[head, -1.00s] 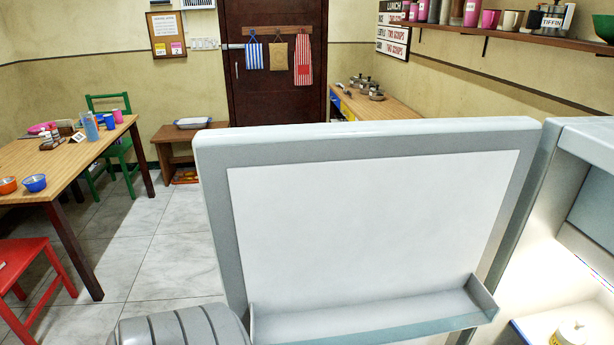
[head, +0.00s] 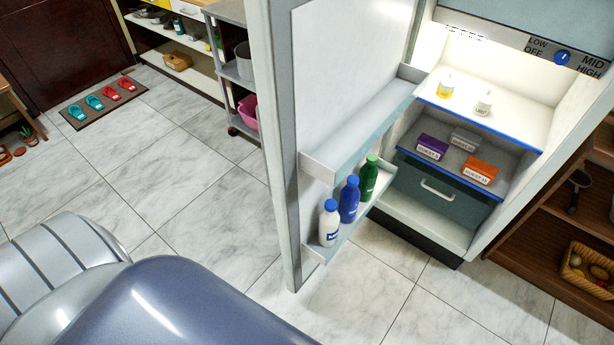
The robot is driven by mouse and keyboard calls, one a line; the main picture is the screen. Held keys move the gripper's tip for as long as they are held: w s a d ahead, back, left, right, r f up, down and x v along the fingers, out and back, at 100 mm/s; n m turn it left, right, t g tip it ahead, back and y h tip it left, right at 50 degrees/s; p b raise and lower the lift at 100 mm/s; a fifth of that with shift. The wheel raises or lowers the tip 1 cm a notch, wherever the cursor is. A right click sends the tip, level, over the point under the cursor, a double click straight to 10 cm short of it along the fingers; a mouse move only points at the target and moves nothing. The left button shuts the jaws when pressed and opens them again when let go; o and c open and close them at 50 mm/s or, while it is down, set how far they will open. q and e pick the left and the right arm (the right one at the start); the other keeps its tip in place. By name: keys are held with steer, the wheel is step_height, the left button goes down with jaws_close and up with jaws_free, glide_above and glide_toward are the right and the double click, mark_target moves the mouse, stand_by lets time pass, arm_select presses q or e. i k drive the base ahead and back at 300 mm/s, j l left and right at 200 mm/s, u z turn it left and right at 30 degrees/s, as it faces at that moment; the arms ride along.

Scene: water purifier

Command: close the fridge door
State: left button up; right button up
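The fridge door (head: 345,60) stands wide open, its inner face with two shelves turned toward the fridge interior. Its lower shelf holds a white bottle (head: 329,223), a blue bottle (head: 349,199) and a green bottle (head: 369,177). The open fridge (head: 485,200) is at the right, lit inside, with jars on the upper shelf, small labelled boxes below and a drawer at the bottom. A grey, rounded arm part of mine fills the lower left, to the left of the door and apart from it in the picture. Neither gripper is in view.
Tiled floor (head: 185,185) is clear left of the door. A metal rack (head: 235,70) with a pink basin stands behind the door. A wooden shelf (head: 560,215) with a basket is right of the fridge. A mat with slippers (head: 103,101) lies at the far left.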

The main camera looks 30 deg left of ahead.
mark_target(331, 78)
steer(key=j+z, duration=0.1)
steer(key=j, duration=0.35)
steer(key=k+j+z, duration=0.15)
steer(key=j, duration=0.25)
steer(key=j+z, duration=0.1)
steer(key=j, duration=0.35)
steer(key=k+j+z, duration=0.15)
steer(key=j, duration=0.3)
steer(key=i+j+z, duration=0.1)
steer(key=j, duration=0.25)
steer(key=i+j, duration=0.3)
steer(key=i+j+z, duration=0.15)
steer(key=j, duration=0.2)
steer(key=k+z, duration=0.1)
steer(key=k, duration=0.05)
